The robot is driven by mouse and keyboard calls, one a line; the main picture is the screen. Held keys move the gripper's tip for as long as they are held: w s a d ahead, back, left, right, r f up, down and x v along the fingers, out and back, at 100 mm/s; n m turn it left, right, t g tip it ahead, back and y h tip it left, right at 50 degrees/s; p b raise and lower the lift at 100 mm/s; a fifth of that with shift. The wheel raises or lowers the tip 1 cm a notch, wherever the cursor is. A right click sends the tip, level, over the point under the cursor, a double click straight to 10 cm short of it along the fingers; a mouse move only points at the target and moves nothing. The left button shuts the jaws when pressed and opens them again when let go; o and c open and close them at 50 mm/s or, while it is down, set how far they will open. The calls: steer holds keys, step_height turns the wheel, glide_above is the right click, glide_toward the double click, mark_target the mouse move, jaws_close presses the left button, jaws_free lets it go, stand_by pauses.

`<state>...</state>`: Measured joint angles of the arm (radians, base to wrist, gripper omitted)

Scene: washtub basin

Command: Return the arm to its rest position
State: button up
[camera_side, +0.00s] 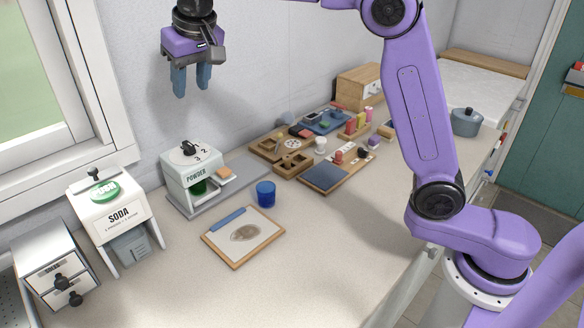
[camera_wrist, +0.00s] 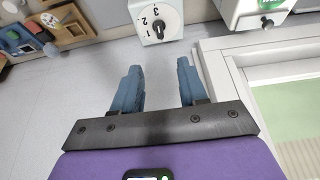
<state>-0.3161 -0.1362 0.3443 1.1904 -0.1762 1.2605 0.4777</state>
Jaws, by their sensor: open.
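My gripper (camera_side: 192,80) is raised high above the back of the counter, near the wall, with its blue fingers pointing down. In the wrist view my gripper (camera_wrist: 160,88) shows its two blue fingers apart, with nothing between them. It is open and empty. It hangs above the white powder dispenser (camera_side: 193,165) and touches nothing. My purple arm reaches over from the right side of the counter.
A soda dispenser (camera_side: 115,215) and a drawer unit (camera_side: 50,270) stand at the left. A blue cup (camera_side: 265,194) and a clipboard (camera_side: 243,236) sit mid-counter. Wooden trays (camera_side: 338,177) with small items lie behind, and a grey pot (camera_side: 466,122) stands at right. The front counter is clear.

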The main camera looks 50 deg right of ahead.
steer(key=s+d+f+n+g, duration=0.1)
steer(key=s+d+f+n, duration=0.3)
steer(key=s, duration=0.9)
steer(key=s+d+f+n+g, duration=0.1)
steer(key=s+d+f+n, duration=0.3)
steer(key=s, duration=0.9)
steer(key=s+d+f+n+g, duration=0.2)
steer(key=s+d+f+n, duration=0.2)
steer(key=s+d+f, duration=0.4)
steer(key=s, duration=0.5)
steer(key=shift+f+n, duration=0.3)
steer(key=shift+f, duration=0.05)
